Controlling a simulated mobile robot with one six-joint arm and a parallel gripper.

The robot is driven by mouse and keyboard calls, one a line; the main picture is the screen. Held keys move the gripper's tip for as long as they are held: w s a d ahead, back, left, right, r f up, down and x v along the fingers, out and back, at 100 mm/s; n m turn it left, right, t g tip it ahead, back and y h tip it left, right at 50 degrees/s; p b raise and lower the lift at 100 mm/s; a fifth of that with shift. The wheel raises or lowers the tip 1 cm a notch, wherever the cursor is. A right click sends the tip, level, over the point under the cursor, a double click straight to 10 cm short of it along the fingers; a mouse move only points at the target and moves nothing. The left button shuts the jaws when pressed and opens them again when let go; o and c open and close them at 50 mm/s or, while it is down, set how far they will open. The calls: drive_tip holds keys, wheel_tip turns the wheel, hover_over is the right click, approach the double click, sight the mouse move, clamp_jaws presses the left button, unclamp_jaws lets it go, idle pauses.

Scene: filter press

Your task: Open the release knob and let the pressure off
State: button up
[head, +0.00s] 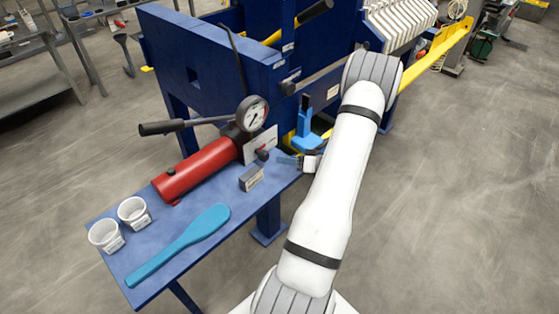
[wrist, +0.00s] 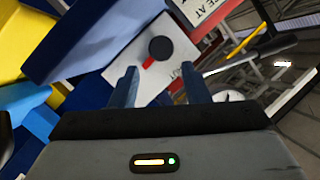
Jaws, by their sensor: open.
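The release knob (head: 262,155) is a small dark round knob by a white plate (head: 261,143), at the right end of the red pump cylinder (head: 197,168). In the wrist view the knob (wrist: 162,47) shows as a dark disc, with a red pointer (wrist: 149,62) on the white plate behind it. My gripper (head: 281,160) is just to the right of the knob in the head view. In the wrist view my gripper (wrist: 159,75) is open, and the knob appears beyond and between its blue fingertips. I see no contact. The pressure gauge (head: 252,114) is too small to read.
The pump lever (head: 185,125) reaches out left above the cylinder. The blue press frame (head: 215,70) stands behind.

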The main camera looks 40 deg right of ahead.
sight(266, 159)
drive_tip(key=shift+s, duration=0.1)
drive_tip(key=f+t+b, duration=0.1)
drive_tip(key=b, duration=0.4)
drive_tip(key=shift+f+n+h, duration=0.2)
drive_tip(key=shift+n+h, duration=0.1)
drive_tip(key=shift+h, duration=0.1)
drive_tip(key=b, duration=0.3)
drive_tip(key=n+t+h+b, duration=0.1)
drive_tip(key=b, duration=0.2)
drive_tip(key=shift+w+a+f, duration=0.2)
drive_tip(key=shift+a+f, duration=0.15)
drive_tip(key=b, duration=0.3)
drive_tip(key=a+n+t+h+b, duration=0.1)
drive_tip(key=b, duration=0.3)
drive_tip(key=shift+s+a+f+h, duration=0.15)
drive_tip(key=shift+s+f+h, duration=0.1)
drive_tip(key=shift+f+h, duration=0.1)
drive_tip(key=a+n+t+h+b, duration=0.1)
drive_tip(key=b, duration=0.2)
drive_tip(key=shift+s, duration=0.3)
drive_tip(key=shift+w+r+h, duration=0.25)
drive_tip(key=shift+w, duration=0.1)
drive_tip(key=w, duration=0.7)
drive_tip(key=shift+a, duration=0.3)
